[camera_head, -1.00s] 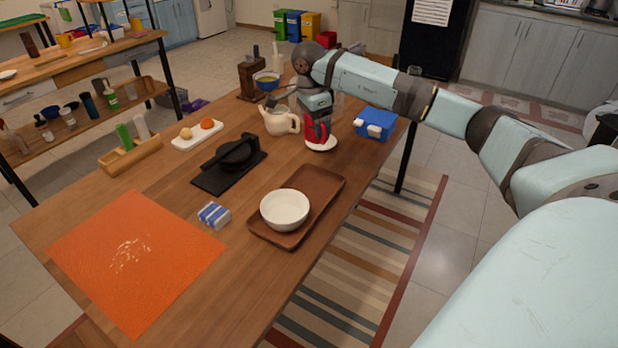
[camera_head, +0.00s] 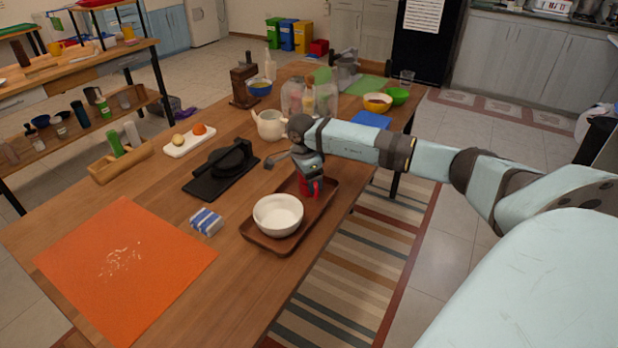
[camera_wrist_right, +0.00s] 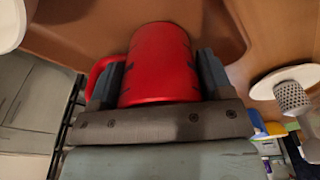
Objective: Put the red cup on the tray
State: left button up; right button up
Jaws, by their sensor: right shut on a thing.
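The red cup (camera_wrist_right: 160,65) is between the fingers of my right gripper (camera_wrist_right: 158,85), which is shut on it; its handle sticks out at the left in the right wrist view. In the head view the red cup (camera_head: 307,187) shows just below my right gripper (camera_head: 311,183), mostly hidden by it. Both are over the far half of the brown wooden tray (camera_head: 270,243). I cannot tell whether the cup touches the tray. A white bowl (camera_head: 278,214) sits on the near half of the tray. My left gripper is out of view.
A black press (camera_head: 222,168) stands left of the tray, and a blue-striped packet (camera_head: 206,222) lies near it. A white teapot (camera_head: 269,124) and a glass dome (camera_head: 308,95) stand farther back. An orange mat (camera_head: 125,265) covers the near left of the table.

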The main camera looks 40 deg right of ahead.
jog(key=shift+r, duration=0.15)
jog(key=o, duration=0.6)
jog(key=shift+f, duration=0.2)
jog(key=o, duration=0.5)
jog(key=shift+c, duration=0.2)
jog(key=shift+r, duration=0.45)
pick_arm(q)
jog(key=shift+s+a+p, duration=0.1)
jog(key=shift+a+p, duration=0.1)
jog(key=shift+p, duration=0.5)
pick_arm(e)
notch_tip(320, 180, up, 12)
jog(key=a, duration=0.1)
jog(key=shift+w+a+f, duration=0.2)
jog(key=shift+f, duration=0.05)
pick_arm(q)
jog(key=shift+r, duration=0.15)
